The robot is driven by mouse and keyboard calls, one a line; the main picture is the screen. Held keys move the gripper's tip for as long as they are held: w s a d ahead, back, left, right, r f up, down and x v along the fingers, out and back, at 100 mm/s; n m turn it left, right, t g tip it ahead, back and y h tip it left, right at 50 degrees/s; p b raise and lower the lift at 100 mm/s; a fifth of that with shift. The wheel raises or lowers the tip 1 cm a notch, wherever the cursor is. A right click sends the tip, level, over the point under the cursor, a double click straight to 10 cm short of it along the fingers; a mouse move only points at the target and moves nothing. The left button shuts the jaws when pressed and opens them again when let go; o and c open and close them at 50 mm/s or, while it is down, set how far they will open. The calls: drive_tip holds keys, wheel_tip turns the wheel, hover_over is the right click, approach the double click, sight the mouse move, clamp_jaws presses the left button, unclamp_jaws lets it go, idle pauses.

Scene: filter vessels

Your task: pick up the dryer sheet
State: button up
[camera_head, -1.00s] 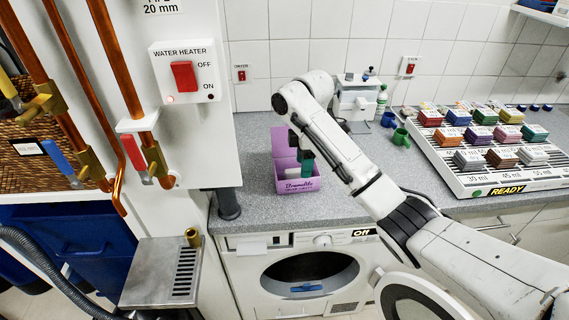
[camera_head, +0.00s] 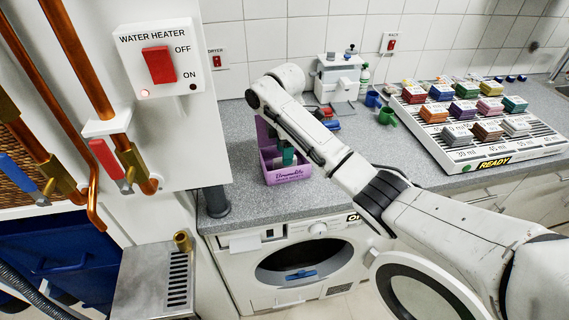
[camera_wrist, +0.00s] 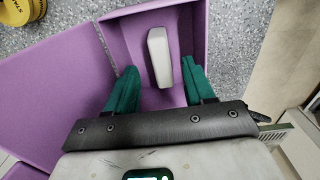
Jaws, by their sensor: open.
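The dryer sheet box (camera_head: 284,174) is purple with an open lid and stands on the counter beside the pipe at the left. In the wrist view, the inside of the purple box (camera_wrist: 122,30) holds one pale grey-white slab (camera_wrist: 159,55), which looks like the dryer sheet. My gripper (camera_wrist: 156,88) is open, with its two green fingers apart on either side of the slab's near end. The slab lies between and just beyond the fingertips. In the head view my gripper (camera_head: 289,157) is over the box and partly hides its inside.
The dryer (camera_head: 300,262) is below the counter, its round door (camera_head: 415,290) swung open. A rack of coloured blocks (camera_head: 480,155) stands at the right. A green mug (camera_head: 387,117) is behind my arm. The water heater panel (camera_head: 160,62) is at the left.

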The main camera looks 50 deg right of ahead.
drive_tip(key=shift+f, duration=1.95)
drive_tip(key=shift+s, duration=0.1)
drive_tip(key=shift+c, duration=0.4)
clamp_jaws()
